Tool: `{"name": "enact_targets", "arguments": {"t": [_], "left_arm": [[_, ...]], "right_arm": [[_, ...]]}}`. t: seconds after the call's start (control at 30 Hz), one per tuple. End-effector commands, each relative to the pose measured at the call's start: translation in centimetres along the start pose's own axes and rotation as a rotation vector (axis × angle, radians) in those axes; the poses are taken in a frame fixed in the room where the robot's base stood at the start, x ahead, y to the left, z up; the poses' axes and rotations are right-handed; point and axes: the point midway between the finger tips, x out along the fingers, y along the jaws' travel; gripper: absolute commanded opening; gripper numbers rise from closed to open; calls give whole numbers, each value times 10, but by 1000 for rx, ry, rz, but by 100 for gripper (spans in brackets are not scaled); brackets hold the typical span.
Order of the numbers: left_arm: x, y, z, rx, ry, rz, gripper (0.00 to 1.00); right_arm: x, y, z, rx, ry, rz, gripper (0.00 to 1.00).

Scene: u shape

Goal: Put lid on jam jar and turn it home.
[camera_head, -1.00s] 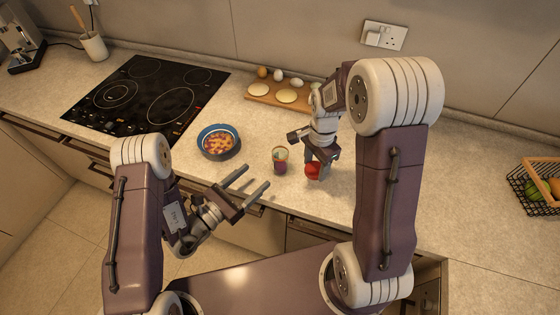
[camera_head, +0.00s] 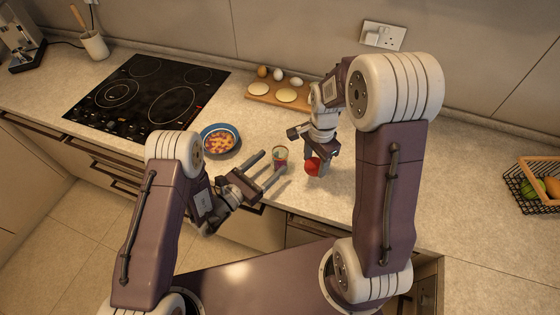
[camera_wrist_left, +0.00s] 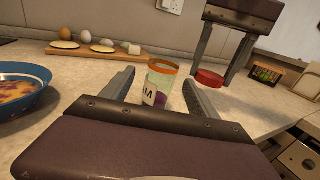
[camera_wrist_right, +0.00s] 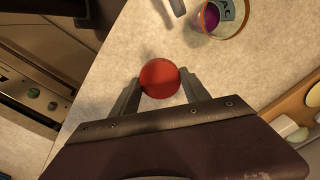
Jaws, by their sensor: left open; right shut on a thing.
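The jam jar (camera_head: 280,157) is an open glass jar with an orange rim, a label and dark jam low inside. It stands upright on the counter. In the left wrist view the jar (camera_wrist_left: 160,84) is between my left gripper's fingers. My left gripper (camera_head: 268,167) is open, its fingertips at the jar, with no clear contact. My right gripper (camera_head: 313,167) is shut on the red lid (camera_head: 312,165), just right of the jar. In the right wrist view the round lid (camera_wrist_right: 160,78) sits flat between the fingertips. Its height above the counter is hard to tell.
A blue bowl of fruit (camera_head: 220,139) stands left of the jar. A wooden board (camera_head: 279,96) with eggs and pale rounds lies behind. A black hob (camera_head: 148,92) is at the left, a wire basket (camera_head: 530,188) at the far right. The counter's front edge is close.

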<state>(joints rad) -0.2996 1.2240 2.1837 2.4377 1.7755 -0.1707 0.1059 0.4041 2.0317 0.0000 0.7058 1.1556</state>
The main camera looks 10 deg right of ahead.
Motion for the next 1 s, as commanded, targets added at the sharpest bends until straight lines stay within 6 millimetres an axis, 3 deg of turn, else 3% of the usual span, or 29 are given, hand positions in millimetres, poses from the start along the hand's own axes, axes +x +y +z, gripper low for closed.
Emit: {"name": "enact_targets", "arguments": {"t": [0.3, 0.7, 0.77, 0.97, 1.0], "left_arm": [[46, -4, -2, 2, -1, -3, 69], [51, -3, -3, 0, 0, -1, 69], [51, -3, -3, 0, 0, -1, 55], [51, -3, -3, 0, 0, -1, 0], [51, -3, -2, 1, -2, -1, 0]], "right_arm": [[-15, 0, 0, 0, 0, 0, 16], [-14, 0, 0, 0, 0, 0, 16], [-14, 0, 0, 0, 0, 0, 16], [-14, 0, 0, 0, 0, 0, 16], [-14, 0, 0, 0, 0, 0, 16]]}}
